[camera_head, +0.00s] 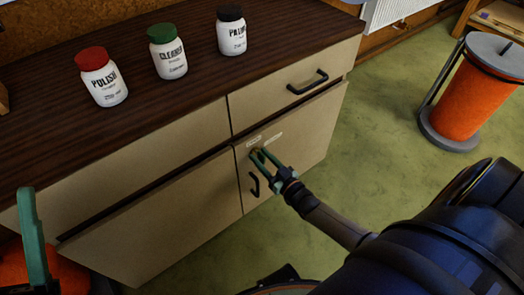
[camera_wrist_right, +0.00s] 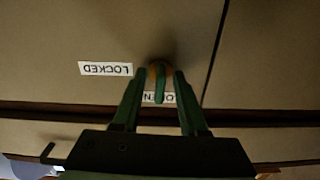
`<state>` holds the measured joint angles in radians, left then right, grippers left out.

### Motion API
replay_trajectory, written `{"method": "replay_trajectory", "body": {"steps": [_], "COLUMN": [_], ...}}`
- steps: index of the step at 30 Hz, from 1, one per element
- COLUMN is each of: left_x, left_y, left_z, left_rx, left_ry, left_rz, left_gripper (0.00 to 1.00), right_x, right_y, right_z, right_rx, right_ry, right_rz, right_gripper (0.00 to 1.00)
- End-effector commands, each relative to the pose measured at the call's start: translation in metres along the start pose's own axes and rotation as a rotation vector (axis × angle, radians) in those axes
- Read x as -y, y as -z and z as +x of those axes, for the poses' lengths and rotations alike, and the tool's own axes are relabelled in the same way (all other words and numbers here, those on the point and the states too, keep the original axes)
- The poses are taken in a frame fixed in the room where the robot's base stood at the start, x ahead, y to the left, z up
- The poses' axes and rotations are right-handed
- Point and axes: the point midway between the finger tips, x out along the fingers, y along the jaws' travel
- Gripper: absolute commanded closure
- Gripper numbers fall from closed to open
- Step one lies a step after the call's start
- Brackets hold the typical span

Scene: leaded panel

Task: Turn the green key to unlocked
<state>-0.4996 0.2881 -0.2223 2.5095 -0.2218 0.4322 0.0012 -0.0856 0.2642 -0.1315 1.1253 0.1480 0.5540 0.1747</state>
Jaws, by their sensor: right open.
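The green key (camera_wrist_right: 160,88) sits in a round brass lock (camera_wrist_right: 154,70) on the cabinet door (camera_head: 300,140). In the right wrist view its bow points down the picture, overlapping the partly hidden OPEN label (camera_wrist_right: 170,97); the LOCKED label (camera_wrist_right: 105,69) is upside down to the left. My right gripper (camera_wrist_right: 157,76) is open, with one finger on each side of the key and slim gaps visible. In the head view my right gripper (camera_head: 258,155) is at the door's upper left, hiding most of the key. A finger of my left gripper (camera_head: 30,235) shows at the left edge.
Polish (camera_head: 103,78), cleaner (camera_head: 168,53) and paint (camera_head: 231,32) jars stand on the dark countertop (camera_head: 150,30). Black handles are on the drawer (camera_head: 307,83) and door (camera_head: 254,184). An orange bin (camera_head: 470,95) stands right on open green floor.

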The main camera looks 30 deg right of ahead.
Motion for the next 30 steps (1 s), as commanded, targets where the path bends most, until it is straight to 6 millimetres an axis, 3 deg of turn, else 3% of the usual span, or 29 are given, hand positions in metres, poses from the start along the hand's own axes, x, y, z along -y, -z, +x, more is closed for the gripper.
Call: {"method": "replay_trajectory", "body": {"steps": [5,18,22,30], "left_x": [0.002,0.011,0.011,0.011], "left_y": [0.004,0.02,-0.001,-0.01], "left_z": [0.004,0.019,0.014,0.013], "left_rx": [0.0,-0.009,0.073,0.106], "left_ry": [-0.001,0.004,0.013,0.016], "left_rz": [0.003,0.04,0.023,0.011], "left_gripper": [0.5,0.5,0.5,0.5], "right_x": [0.0,0.0,0.0,0.0], "right_y": [0.0,0.001,0.001,0.0], "right_z": [-0.014,-0.103,-0.118,-0.125], "right_rx": [0.004,0.004,0.002,-0.001], "right_ry": [0.0,0.0,0.0,0.0], "right_rz": [0.0,0.0,0.0,0.0], "right_gripper": [0.57,0.57,0.57,0.57]}}
